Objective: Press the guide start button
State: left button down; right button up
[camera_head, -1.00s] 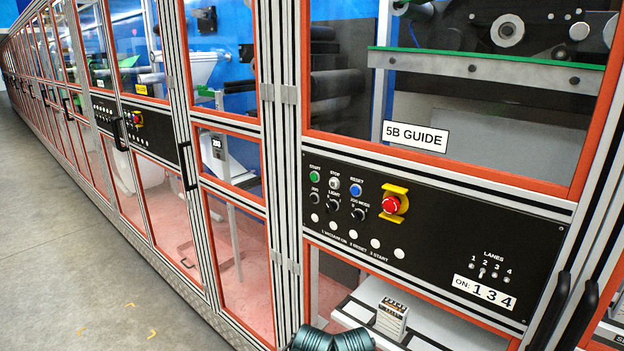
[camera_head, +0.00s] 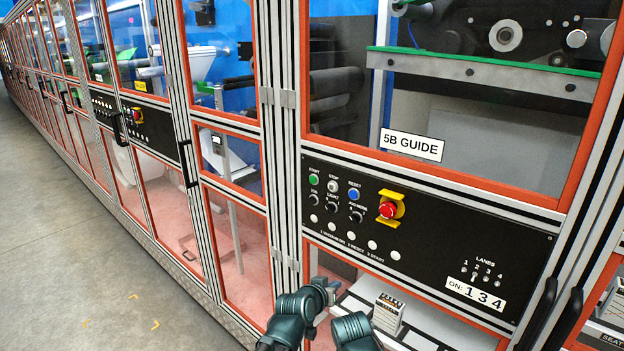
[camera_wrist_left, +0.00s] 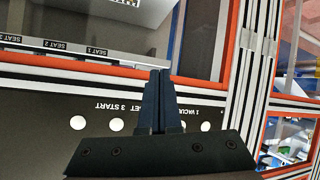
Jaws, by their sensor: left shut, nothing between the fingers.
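The green start button (camera_head: 313,180) sits at the upper left of the black panel (camera_head: 430,240) under the "5B GUIDE" label (camera_head: 411,147). A white stop button (camera_head: 333,186) and a blue reset button (camera_head: 354,194) are to its right. My left gripper (camera_head: 331,287) is shut and empty, below the panel's left part and apart from the green button. In the left wrist view its shut fingers (camera_wrist_left: 160,73) lie in front of the panel's lower edge, near the white round lamps (camera_wrist_left: 132,122). The green button is out of that view. My right gripper is not in view.
A red emergency stop (camera_head: 388,210) with a yellow surround stands out right of the buttons. Black knobs (camera_head: 332,206) sit just below them. Lane switches (camera_head: 481,273) are at the far right. Orange door frames and black door handles (camera_head: 540,310) flank the panel. Grey floor (camera_head: 80,220) lies left.

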aim_at(313, 180)
pick_arm(q)
jog(key=w+a+r+n+t+y+p, duration=0.1)
jog(key=w+a+r+n+t+y, duration=0.1)
jog(key=r, duration=0.5)
jog(key=w+a+r+n+t+y+p, duration=0.1)
jog(key=w+a+r+n+t+y, duration=0.1)
jog(key=a+r, duration=0.5)
jog(key=w+a+r+n+t+y+p, duration=0.1)
jog(key=w+a+r+n+t+y, duration=0.1)
jog(key=a+r+n+t+y, duration=0.1)
notch_tip(313, 180, up, 4)
jog(key=a+n+t, duration=0.1)
jog(key=a+t, duration=0.1)
jog(key=t, duration=0.1)
jog(key=shift+w+r+n+p, duration=0.2)
jog(key=shift+w+n+p, duration=0.1)
jog(key=shift+n, duration=0.1)
jog(key=shift+w+d, duration=0.85)
jog(key=shift+w, duration=0.35)
jog(key=shift+w+d, duration=0.85)
jog(key=shift+w, duration=0.35)
jog(key=shift+w+d, duration=0.85)
jog(key=shift+w, duration=0.35)
jog(key=shift+w+d, duration=0.25)
jog(key=shift+w, duration=0.1)
